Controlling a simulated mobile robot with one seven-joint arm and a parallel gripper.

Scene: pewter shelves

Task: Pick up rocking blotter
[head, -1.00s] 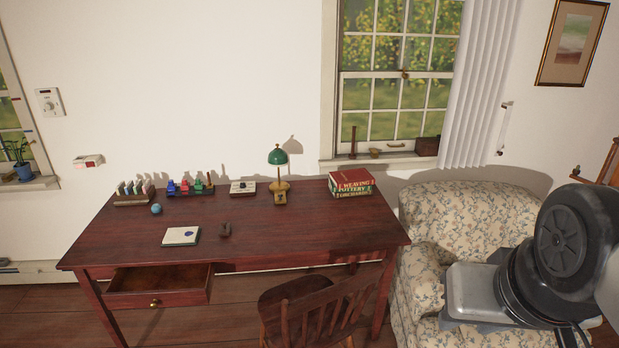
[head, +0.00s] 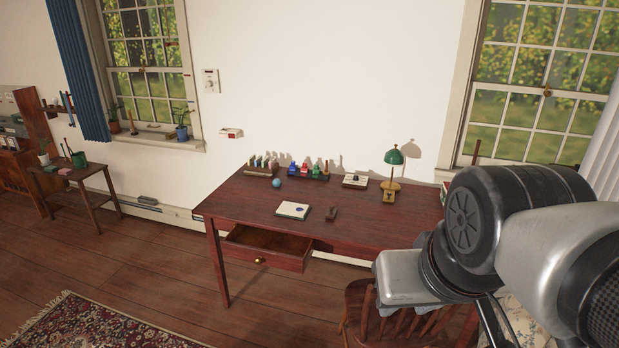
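A small dark brown wooden object (head: 331,213), which looks like the rocking blotter, sits on the reddish-brown desk (head: 240,205). It is right of a white pad with a blue mark (head: 293,210), near the middle of the desk top. It is too small to make out its exact shape. My arm crosses the lower right of the head view and hides the right part of the desk. My gripper is not in view, and nothing of mine touches the blotter.
The desk drawer (head: 268,247) is pulled open. A green lamp (head: 394,160), a blue ball (head: 277,183) and stamp racks (head: 308,172) stand along the desk's back. A wooden chair (head: 360,310) is partly hidden by my arm. Floor (head: 160,265) is free at left.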

